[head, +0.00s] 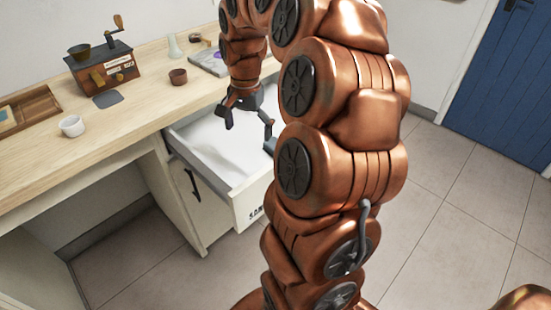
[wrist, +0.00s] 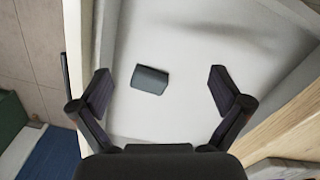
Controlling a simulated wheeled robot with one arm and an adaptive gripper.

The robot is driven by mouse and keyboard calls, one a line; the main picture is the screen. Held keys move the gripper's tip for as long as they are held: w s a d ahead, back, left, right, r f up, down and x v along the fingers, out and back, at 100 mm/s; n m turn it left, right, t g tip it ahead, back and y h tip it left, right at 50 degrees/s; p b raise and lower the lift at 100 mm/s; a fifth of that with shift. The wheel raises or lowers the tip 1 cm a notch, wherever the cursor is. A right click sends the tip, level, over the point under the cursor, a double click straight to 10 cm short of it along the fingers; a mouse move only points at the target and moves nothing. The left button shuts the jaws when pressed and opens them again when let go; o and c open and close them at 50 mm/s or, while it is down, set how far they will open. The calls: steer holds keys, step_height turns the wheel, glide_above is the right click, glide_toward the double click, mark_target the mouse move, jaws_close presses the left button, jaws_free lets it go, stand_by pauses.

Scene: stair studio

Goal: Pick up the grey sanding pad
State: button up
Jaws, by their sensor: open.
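A small dark grey pad (wrist: 150,79) lies flat on the white floor of the open drawer (wrist: 190,30) in the wrist view. My gripper (wrist: 162,90) is open above the drawer, with a finger on each side of the pad in the picture. The pad is apart from both fingers and nearer the left one. In the head view my gripper (head: 248,128) hangs fingers down over the drawer (head: 223,192). There I cannot clearly tell the pad from the dark finger, and my arm hides the drawer's right part.
The drawer's front lettering is partly hidden. The wooden counter (head: 60,165) holds a coffee grinder (head: 103,68), a flat grey piece (head: 108,99), a white cup (head: 72,126), a brown cup (head: 178,76) and a wooden tray (head: 25,112). A blue door (head: 505,80) stands right; tiled floor is clear.

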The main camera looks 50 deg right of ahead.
steer(key=d+f+m, duration=0.1)
steer(key=d+f, duration=0.1)
steer(key=d, duration=0.1)
steer(key=d+f+m+b, duration=0.1)
steer(key=d+f+m, duration=0.1)
steer(key=d, duration=0.2)
steer(key=d+f+m+b, duration=0.1)
steer(key=d+m, duration=0.1)
steer(key=d, duration=0.2)
steer(key=shift+w+d+f, duration=0.1)
steer(key=shift+w+f, duration=0.3)
steer(key=shift+d+f, duration=0.15)
steer(key=shift+f, duration=3.65)
steer(key=c, duration=1)
steer(key=shift+w, duration=0.1)
step_height(320, 180, up, 10)
steer(key=shift+r, duration=0.1)
